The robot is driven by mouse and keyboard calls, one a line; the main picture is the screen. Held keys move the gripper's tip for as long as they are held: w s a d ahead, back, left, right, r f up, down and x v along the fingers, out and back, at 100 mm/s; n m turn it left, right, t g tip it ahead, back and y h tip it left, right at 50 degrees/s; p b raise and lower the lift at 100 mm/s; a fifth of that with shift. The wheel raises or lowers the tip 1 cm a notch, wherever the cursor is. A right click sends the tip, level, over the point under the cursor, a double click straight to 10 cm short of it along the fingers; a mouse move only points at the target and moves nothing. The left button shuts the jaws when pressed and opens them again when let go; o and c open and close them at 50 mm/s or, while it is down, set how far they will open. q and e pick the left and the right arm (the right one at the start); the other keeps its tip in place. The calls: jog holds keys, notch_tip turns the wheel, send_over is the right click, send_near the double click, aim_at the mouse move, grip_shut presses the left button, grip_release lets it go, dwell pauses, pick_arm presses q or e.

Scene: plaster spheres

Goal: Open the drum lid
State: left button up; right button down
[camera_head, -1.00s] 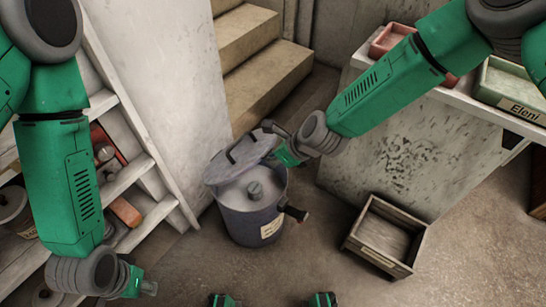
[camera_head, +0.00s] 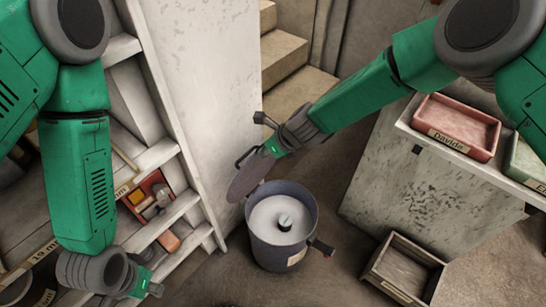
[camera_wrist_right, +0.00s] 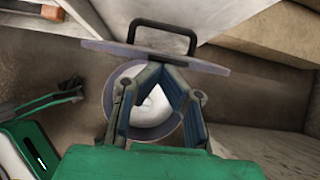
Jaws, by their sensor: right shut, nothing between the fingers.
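The dark drum (camera_head: 270,250) stands on the floor, its mouth open, showing a pale inside with a knob-like piece (camera_head: 286,222). Its lid (camera_head: 248,175) stands steeply tilted at the drum's back left, handle outward. In the right wrist view the lid (camera_wrist_right: 215,67) is nearly edge-on, its black handle (camera_wrist_right: 162,27) above, and the drum's mouth (camera_wrist_right: 112,105) shows behind the fingers. My right gripper (camera_head: 270,149) is at the lid's upper part; its fingertips (camera_wrist_right: 163,68) meet by the lid's edge, holding nothing. My left gripper (camera_head: 156,289) is at lower left, away from the drum, too small to judge.
A white shelf unit (camera_head: 165,150) with a red bin (camera_head: 150,192) stands at left. Steps (camera_head: 290,85) rise behind. At right, a stone counter (camera_head: 385,185) holds a pink tray (camera_head: 455,125), and a wooden crate (camera_head: 400,270) sits on the floor.

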jog(key=w+a, duration=0.1)
jog(key=w+a+r, duration=0.1)
jog(key=a, duration=0.1)
jog(key=shift+w+a, duration=0.25)
jog(key=shift+w, duration=0.05)
jog(key=shift+w+a, duration=0.75)
jog(key=shift+a, duration=0.35)
jog(key=shift+d, duration=0.1)
